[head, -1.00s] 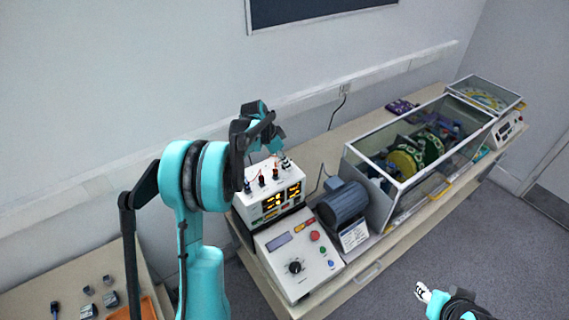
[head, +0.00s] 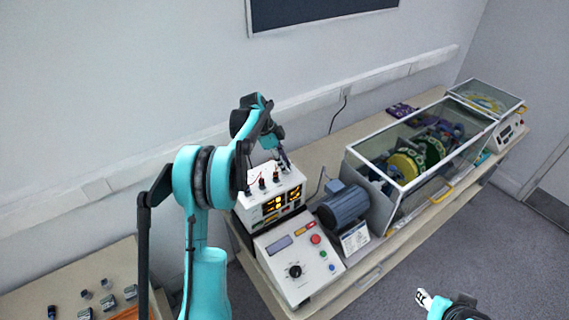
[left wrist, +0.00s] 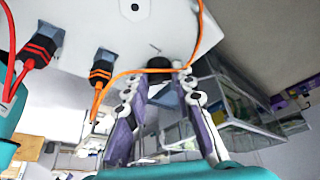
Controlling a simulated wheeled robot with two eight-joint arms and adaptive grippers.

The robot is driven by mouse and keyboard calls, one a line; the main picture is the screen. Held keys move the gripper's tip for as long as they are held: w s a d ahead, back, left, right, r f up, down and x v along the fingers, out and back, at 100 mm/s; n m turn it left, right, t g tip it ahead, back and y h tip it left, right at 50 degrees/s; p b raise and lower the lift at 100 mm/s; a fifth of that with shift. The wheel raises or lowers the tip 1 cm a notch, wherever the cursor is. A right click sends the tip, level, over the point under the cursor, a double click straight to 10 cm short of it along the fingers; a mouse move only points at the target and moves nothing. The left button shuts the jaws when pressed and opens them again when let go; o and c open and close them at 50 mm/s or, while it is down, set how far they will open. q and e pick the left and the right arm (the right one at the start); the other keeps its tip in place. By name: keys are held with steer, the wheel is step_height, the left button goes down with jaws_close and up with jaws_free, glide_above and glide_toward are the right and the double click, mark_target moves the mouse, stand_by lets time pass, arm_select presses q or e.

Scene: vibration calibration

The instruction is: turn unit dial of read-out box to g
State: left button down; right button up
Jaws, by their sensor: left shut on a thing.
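The read-out box (head: 259,212) is white with lit yellow digits on its front and stands on the bench. My left gripper (head: 286,165) reaches down to the far right corner of its top. In the left wrist view the fingertips (left wrist: 158,82) are closed around a dark round knob, the unit dial (left wrist: 158,63), on the white panel of the box. Its marks cannot be read, and the fingers hide the dial in the head view. My right arm's end (head: 455,304) shows at the bottom right edge; its jaw state is unclear.
Red and orange leads (left wrist: 102,70) plug into the box close to my left fingers. A control box with a black knob (head: 294,271), a motor (head: 344,203) and a glass-sided case (head: 381,211) stand nearby. A side table (head: 30,300) holds small parts.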

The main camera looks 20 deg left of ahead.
stand_by(0.3)
arm_select(q)
steer(key=c, duration=1.3)
jaws_free()
steer(key=v, duration=1.2)
